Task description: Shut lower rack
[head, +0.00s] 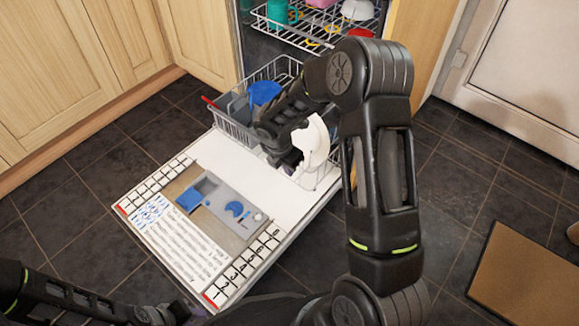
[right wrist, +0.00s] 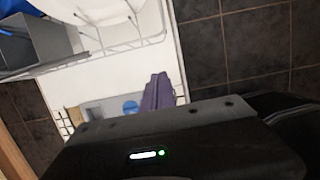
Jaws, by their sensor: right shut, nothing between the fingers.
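The lower rack (head: 232,128) is a grey wire basket, pulled out over the open dishwasher door (head: 182,235). It holds a blue item (head: 264,92), a grey container and white dishes (head: 312,146). My right gripper (head: 289,160) is shut and empty at the rack's front edge, close to the white dishes. I cannot tell whether it touches the rack. In the right wrist view the rack's front wires (right wrist: 125,47) show beyond the gripper finger (right wrist: 158,93). My right arm hides the rack's right side. My left arm is low at the left; its jaws are unclear (head: 165,314).
The upper rack (head: 290,38) above is also partly out, with cups and bowls. Wooden cabinets (head: 85,50) stand at the left. A white door (head: 530,65) and a brown mat (head: 525,275) are at the right. Dark tiled floor is clear on both sides.

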